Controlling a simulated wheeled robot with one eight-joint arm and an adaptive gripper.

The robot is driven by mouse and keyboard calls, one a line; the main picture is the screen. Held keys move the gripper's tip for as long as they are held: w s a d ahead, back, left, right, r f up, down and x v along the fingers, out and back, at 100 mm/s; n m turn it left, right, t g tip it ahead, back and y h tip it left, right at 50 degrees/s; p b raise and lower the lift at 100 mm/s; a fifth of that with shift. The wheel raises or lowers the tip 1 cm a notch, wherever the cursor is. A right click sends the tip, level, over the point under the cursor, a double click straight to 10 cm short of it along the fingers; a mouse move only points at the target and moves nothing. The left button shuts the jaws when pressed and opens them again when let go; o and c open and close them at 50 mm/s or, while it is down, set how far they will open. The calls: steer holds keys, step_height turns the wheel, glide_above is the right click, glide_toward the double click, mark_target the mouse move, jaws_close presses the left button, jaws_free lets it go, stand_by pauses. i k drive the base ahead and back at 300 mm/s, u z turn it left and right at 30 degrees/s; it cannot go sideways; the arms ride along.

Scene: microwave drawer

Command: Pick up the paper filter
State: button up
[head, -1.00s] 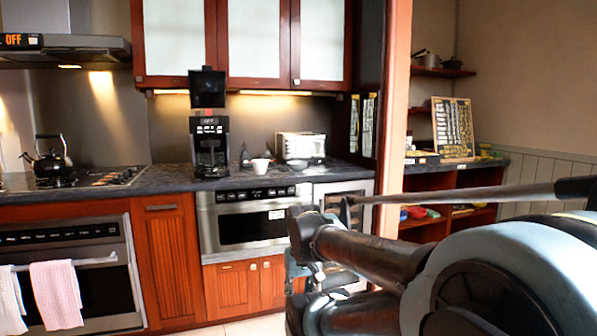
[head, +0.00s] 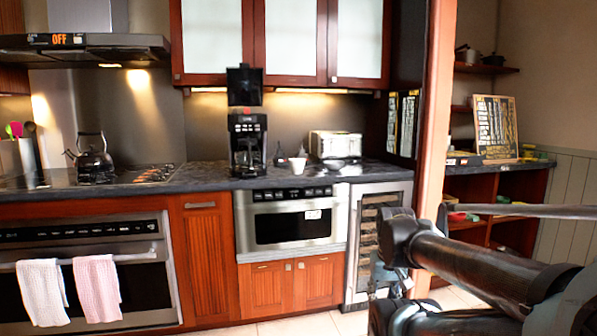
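A small white flared object (head: 297,165), which looks like the paper filter or a cup, stands on the dark counter between the coffee maker (head: 246,140) and the toaster. It is too small to tell for certain. My arm (head: 470,262) reaches in from the lower right, well short of the counter. My gripper's fingers cannot be made out among the dark arm parts at the lower right, and I see nothing held there.
The counter (head: 200,177) runs along the back wall, with a kettle (head: 92,153) on the stove at left and a toaster (head: 335,145) at right. A drawer microwave (head: 290,222) sits below, shut. A wooden post (head: 436,110) stands near my arm. Floor before the cabinets is clear.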

mark_target(297, 164)
steer(key=z, duration=0.05)
steer(key=i, duration=1)
steer(key=u, duration=0.05)
